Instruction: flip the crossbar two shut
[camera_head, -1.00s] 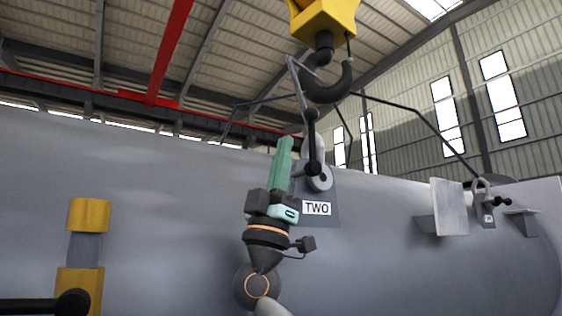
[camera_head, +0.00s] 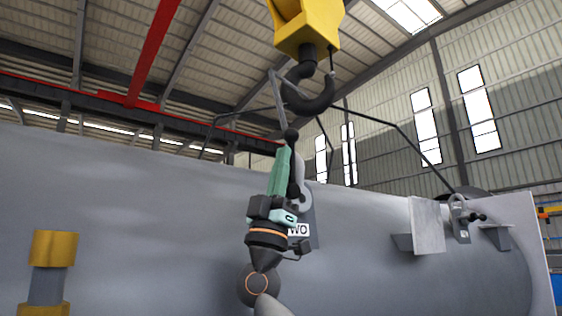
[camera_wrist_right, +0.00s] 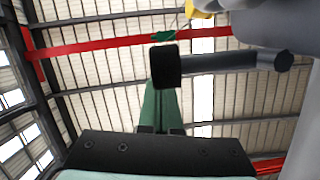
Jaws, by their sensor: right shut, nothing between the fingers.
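The plate of crossbar two (camera_head: 315,226) is on the grey shell, its label partly covered by my right gripper and reading "WO". The dark crossbar (camera_head: 292,165) with knobbed ends stands about upright in front of a pale shackle (camera_head: 305,192). My right gripper (camera_head: 281,152), with long green fingers, is shut and empty, pointing up right beside the bar. In the right wrist view the bar (camera_wrist_right: 230,63) runs across to the right, its block-like black end (camera_wrist_right: 166,66) covering part of the fingers (camera_wrist_right: 160,108). I cannot tell if they touch. My left gripper is not in view.
A crane hook (camera_head: 310,100) hangs above from a yellow block (camera_head: 306,28), with thin sling legs (camera_head: 370,115) spreading down to the shell (camera_head: 130,215). A bracket with another shackle (camera_head: 460,218) is at right. A yellow-banded post (camera_head: 52,250) stands at left.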

